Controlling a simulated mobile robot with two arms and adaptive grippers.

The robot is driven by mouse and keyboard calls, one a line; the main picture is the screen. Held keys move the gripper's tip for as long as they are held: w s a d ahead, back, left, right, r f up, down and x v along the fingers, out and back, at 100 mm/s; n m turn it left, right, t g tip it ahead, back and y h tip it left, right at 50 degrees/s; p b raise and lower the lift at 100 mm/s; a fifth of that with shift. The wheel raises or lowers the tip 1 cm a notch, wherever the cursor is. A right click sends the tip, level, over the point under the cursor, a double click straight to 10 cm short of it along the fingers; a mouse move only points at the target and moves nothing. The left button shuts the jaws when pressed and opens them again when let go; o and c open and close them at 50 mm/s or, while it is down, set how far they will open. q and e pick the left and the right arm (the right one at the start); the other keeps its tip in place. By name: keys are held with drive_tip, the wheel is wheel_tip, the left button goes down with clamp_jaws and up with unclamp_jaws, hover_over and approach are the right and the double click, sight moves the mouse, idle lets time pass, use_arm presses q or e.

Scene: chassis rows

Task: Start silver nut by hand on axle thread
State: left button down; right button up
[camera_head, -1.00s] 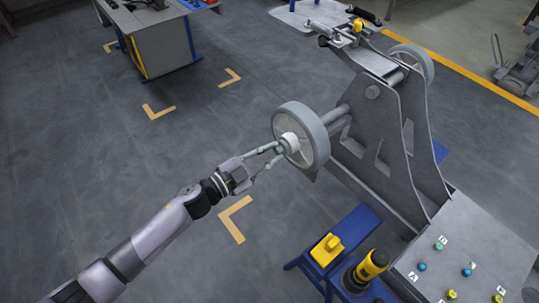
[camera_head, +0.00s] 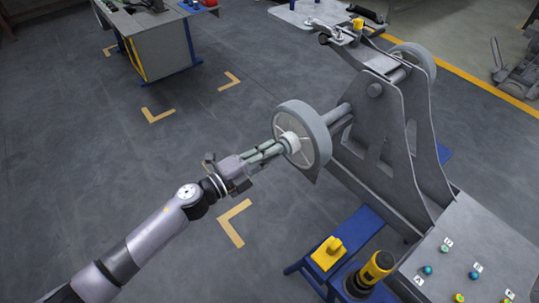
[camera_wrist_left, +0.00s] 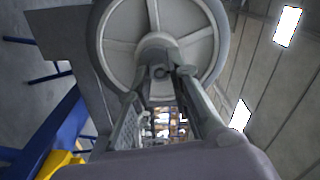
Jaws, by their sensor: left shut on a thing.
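A grey wheel (camera_head: 318,146) with a pale hub (camera_head: 290,140) sits on the axle (camera_head: 337,113) of the grey chassis frame. My left gripper (camera_head: 279,148) reaches the hub from the left, fingers close together. In the left wrist view, the wheel (camera_wrist_left: 111,40) fills the top, and my left gripper's fingertips (camera_wrist_left: 173,72) meet on a small round grey piece (camera_wrist_left: 160,71) in front of the hub. It looks like the silver nut at the axle end. The fingertips hide most of it, and I cannot tell how far it sits on the thread. My right gripper is out of view.
A blue stand (camera_head: 361,232) below the wheel carries a yellow block (camera_head: 327,253) and a yellow-black tool (camera_head: 371,272). A grey panel with coloured buttons (camera_head: 474,275) stands at lower right. A workbench (camera_head: 160,45) is at the back left. The floor on the left is clear.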

use_arm(q)
drive_tip(key=c, duration=1.4)
unclamp_jaws()
drive_tip(key=shift+s+a, duration=0.1)
drive_tip(key=shift+a, duration=0.05)
drive_tip(key=v, duration=1.1)
drive_tip(key=shift+s+a, duration=0.2)
drive_tip(key=shift+a, duration=0.1)
drive_tip(key=shift+f, duration=0.1)
